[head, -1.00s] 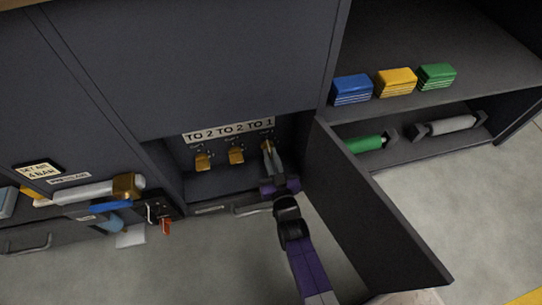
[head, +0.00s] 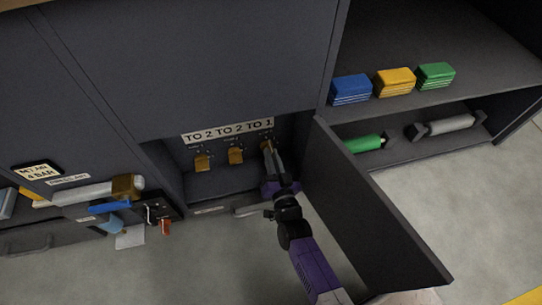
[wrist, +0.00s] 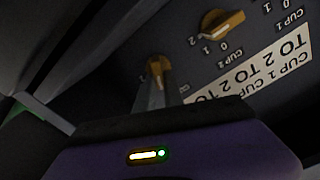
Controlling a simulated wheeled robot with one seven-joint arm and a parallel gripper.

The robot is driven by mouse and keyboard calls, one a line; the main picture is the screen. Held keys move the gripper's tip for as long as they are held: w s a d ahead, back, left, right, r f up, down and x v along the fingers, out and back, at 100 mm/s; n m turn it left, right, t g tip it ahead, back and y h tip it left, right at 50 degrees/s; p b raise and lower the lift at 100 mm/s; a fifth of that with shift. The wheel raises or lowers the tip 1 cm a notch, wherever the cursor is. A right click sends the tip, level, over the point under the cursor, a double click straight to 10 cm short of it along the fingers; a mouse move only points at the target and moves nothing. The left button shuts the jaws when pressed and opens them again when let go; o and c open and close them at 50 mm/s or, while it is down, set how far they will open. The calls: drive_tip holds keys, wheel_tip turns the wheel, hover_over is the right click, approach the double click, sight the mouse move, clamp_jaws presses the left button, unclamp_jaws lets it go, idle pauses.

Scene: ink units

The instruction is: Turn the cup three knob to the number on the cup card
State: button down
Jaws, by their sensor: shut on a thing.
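Orange-yellow knobs sit in a row in the recessed panel of the dark cabinet. In the head view the cup one knob (head: 202,162) is at left and the cup two knob (head: 236,156) is in the middle. The cup three knob (head: 267,144) is at right, mostly hidden by my gripper (head: 269,153). The white cup card (head: 228,130) above them reads TO 2 TO 2 TO 1. In the wrist view, upside down, my fingers (wrist: 157,90) are shut on the cup three knob (wrist: 159,67). The setting it points to cannot be told.
An open cabinet door (head: 375,205) stands close on the right of my arm. A shelf beyond holds blue (head: 351,89), yellow (head: 396,82) and green (head: 435,76) blocks. A ledge at left carries a pale cylinder (head: 85,192) and small fittings.

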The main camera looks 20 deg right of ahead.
drive_tip(key=shift+s+d+f+m, duration=0.1)
drive_tip(key=shift+f+m, duration=0.05)
drive_tip(key=shift+m, duration=1.75)
drive_tip(key=c, duration=1.4)
unclamp_jaws()
drive_tip(key=shift+c, duration=0.2)
drive_tip(key=s+p, duration=0.2)
drive_tip(key=s, duration=0.1)
drive_tip(key=s+a+p, duration=0.1)
drive_tip(key=s, duration=0.2)
drive_tip(key=shift+s+a+p, duration=0.15)
drive_tip(key=shift+p, duration=0.25)
drive_tip(key=shift+s, duration=0.7)
